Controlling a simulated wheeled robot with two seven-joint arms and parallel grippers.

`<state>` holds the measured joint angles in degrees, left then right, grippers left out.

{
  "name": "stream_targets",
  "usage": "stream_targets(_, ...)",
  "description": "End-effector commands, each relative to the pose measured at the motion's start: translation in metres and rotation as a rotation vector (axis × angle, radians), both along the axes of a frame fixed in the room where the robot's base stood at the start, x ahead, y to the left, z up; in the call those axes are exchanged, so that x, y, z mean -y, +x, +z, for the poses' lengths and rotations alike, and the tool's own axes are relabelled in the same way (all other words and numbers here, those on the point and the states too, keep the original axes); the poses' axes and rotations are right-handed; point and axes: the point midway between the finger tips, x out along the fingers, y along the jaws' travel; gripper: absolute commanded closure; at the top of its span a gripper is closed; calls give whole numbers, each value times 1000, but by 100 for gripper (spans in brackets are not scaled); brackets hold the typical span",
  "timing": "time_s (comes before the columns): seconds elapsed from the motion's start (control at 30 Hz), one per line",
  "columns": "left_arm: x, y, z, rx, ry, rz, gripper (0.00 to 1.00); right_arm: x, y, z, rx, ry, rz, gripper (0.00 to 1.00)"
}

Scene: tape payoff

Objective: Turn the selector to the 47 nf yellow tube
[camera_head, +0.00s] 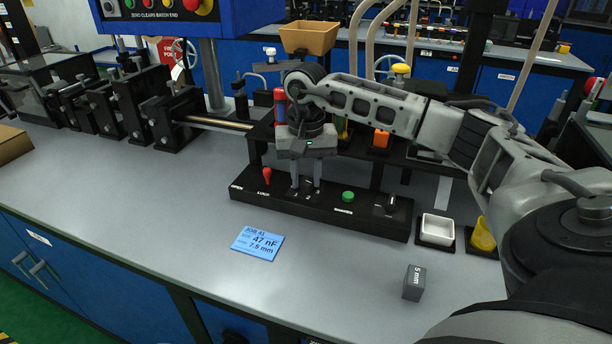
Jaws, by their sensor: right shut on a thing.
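The long black control panel (325,211) lies on the bench and carries small controls. My right gripper (306,187) points down at the panel. Its two fingers are around a small dark control, which I take to be the selector; it is mostly hidden and its pointer direction cannot be read. Behind the gripper, a red and blue part (280,106) and an orange part (381,139) stand at the black rack. A bit of yellow shows behind my arm; which tube it is cannot be told. A blue job card (257,243) reads 47 nF, 7.5 mm. My left gripper is not seen.
The panel also has a red lever (267,175), a green button (348,196) and another dark knob (391,204). The front left bench is clear.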

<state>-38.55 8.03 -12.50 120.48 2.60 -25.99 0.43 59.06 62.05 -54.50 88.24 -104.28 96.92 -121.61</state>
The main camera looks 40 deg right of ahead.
Motion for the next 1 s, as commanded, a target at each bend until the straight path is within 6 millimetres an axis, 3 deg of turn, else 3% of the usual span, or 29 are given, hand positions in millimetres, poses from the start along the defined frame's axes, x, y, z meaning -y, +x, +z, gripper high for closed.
stream_targets(0.5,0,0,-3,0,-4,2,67,-1,0,1,2,2,317,94)
stream_targets(1.0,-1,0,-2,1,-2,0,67,0,0,1,1,1,365,94)
